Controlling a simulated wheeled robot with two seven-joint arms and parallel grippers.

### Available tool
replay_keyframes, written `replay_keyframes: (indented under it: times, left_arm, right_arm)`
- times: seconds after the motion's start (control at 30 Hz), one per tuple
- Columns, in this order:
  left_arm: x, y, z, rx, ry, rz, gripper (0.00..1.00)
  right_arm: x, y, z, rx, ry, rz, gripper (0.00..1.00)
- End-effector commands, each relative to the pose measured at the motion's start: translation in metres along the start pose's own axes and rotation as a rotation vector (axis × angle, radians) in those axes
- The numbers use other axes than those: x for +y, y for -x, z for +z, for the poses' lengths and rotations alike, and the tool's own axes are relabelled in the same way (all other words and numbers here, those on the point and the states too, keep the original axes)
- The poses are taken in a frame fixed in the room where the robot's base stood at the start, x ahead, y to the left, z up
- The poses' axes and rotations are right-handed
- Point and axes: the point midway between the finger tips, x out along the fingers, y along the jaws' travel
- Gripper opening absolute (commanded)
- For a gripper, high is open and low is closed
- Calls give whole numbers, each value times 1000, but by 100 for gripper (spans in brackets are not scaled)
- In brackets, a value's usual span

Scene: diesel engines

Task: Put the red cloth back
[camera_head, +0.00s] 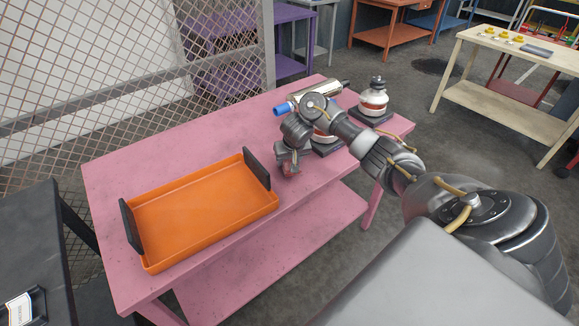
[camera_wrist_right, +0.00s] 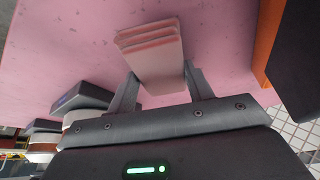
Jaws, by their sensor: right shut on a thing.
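My right gripper (camera_head: 289,170) is over the pink table, to the right of the orange tray, pointing down. In the right wrist view, its two fingers (camera_wrist_right: 161,84) are shut on the folded red cloth (camera_wrist_right: 150,50), which looks pale pinkish red and layered. In the head view only a small bit of the cloth (camera_head: 288,169) shows below the fingers. I cannot tell whether the cloth touches the table. My left gripper is not in view.
The orange tray (camera_head: 149,267) with black end handles is empty on the pink table (camera_head: 107,188). A mesh fence (camera_head: 100,75) stands behind.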

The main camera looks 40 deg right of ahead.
Motion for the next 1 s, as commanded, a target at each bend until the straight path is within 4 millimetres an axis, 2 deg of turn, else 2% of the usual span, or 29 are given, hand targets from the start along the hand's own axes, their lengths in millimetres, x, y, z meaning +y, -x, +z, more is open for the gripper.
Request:
replay_keyframes:
  times: [0.03,0.1,0.6,0.63,0.77,1.0]
  left_arm:
    - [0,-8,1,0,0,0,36]
    - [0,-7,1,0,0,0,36]
    - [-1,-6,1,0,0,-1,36]
    - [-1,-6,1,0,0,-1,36]
    - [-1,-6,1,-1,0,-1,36]
    - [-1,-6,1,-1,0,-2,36]
  right_arm:
    - [0,-12,6,-3,0,1,30]
    - [0,-17,8,-1,0,1,30]
    - [0,-24,10,-1,0,1,30]
    - [0,-24,10,-1,0,1,54]
    - [0,-24,11,-2,1,2,71]
    - [4,-24,12,-4,-1,7,73]
